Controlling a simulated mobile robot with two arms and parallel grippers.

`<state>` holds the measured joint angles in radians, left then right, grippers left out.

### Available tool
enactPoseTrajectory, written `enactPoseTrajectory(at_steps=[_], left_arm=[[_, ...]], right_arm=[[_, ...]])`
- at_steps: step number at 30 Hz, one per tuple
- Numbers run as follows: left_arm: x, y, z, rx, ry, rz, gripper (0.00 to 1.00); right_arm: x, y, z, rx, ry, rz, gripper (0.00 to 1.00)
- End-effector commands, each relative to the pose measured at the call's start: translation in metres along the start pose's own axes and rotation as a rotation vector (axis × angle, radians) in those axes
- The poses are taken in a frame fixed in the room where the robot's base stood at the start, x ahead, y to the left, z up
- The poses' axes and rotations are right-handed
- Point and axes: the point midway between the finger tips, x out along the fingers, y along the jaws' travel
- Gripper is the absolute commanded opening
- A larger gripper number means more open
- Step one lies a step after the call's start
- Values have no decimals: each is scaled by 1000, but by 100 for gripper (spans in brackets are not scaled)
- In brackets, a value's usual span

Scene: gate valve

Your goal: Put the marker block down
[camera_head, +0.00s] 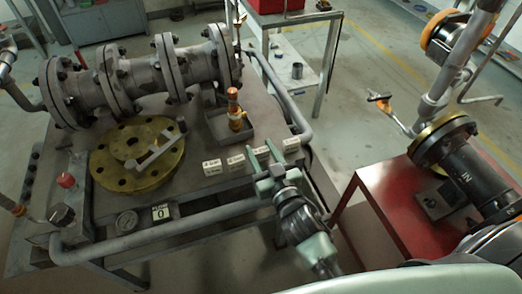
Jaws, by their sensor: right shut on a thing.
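My right gripper (270,168) reaches up from the lower middle to the front right edge of the grey bench. It is shut on a small block at its fingertips; the fingers hide most of it, and I cannot tell whether it touches the bench. Several small pale labelled blocks form a row along that edge, including a left one (212,167), a middle one (236,161) and a right one (291,144) beside the fingers. Their lettering is too small to read surely. My left gripper is not in view.
The grey bench (205,185) carries a flanged pipe valve (140,75), brass discs (112,170) with a grey handle, and a copper-topped fitting (233,105). A red stand (385,205) holds a black valve at right.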

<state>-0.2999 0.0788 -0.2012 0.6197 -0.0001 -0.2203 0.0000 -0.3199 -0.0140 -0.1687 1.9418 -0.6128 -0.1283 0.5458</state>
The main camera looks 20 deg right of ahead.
Motion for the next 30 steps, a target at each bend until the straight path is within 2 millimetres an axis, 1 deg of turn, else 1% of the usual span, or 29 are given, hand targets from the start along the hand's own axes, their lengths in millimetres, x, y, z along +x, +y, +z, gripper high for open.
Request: enactPoseTrajectory(at_steps=[3, 4, 5, 13, 17, 20, 30], left_arm=[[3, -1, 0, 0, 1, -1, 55], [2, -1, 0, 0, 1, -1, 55], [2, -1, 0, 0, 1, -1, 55], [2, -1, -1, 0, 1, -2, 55], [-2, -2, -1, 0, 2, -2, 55], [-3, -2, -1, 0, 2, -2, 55], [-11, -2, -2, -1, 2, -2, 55]], right_arm=[[0, 0, 3, 0, 0, 0, 3], [0, 0, 3, 0, 0, 0, 44], [0, 0, 2, 0, 1, 0, 51], [0, 0, 2, -1, 0, 0, 51], [-2, 0, -1, -1, -1, 0, 51], [-16, 0, 0, 1, -3, 0, 51], [-87, 0, 0, 1, -5, 1, 51]])
